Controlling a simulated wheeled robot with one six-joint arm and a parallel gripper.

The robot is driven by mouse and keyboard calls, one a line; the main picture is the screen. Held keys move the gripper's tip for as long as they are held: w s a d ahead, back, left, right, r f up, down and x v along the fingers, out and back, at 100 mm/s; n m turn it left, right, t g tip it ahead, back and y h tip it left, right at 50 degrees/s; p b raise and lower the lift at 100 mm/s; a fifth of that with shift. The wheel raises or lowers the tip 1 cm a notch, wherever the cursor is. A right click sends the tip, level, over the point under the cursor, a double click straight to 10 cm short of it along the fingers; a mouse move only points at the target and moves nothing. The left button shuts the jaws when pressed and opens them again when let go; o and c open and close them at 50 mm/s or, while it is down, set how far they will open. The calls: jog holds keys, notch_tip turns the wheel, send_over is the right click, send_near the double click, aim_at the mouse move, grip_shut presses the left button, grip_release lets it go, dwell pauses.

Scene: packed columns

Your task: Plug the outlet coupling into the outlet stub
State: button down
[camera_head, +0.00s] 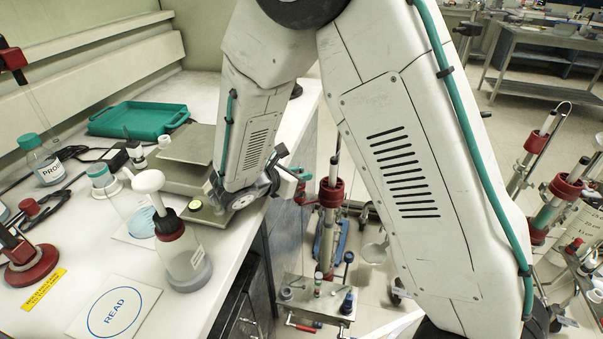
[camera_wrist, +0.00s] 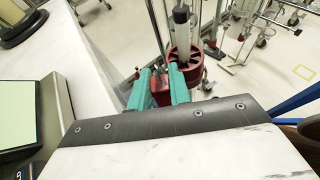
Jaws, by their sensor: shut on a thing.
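My gripper (camera_wrist: 160,88) reaches past the bench edge with its two teal fingers. It is shut on a small dark red piece, which I take to be the outlet coupling (camera_wrist: 160,92). In the head view my gripper (camera_head: 300,178) is small and partly hidden by my wrist. A glass column with a red collar (camera_head: 331,190) stands on the floor just right of it. The same collar (camera_wrist: 190,66) shows right behind the fingertips in the wrist view. I cannot make out the outlet stub, nor whether the coupling touches anything.
The white bench (camera_head: 60,240) carries a flask with a red collar (camera_head: 180,250), a teal tray (camera_head: 138,119), a bottle (camera_head: 42,160) and a balance (camera_head: 185,160). More columns (camera_head: 565,190) stand at the right.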

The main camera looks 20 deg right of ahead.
jog(key=shift+s+f, duration=0.3)
jog(key=shift+f, duration=0.1)
jog(key=c, duration=1.2)
grip_release()
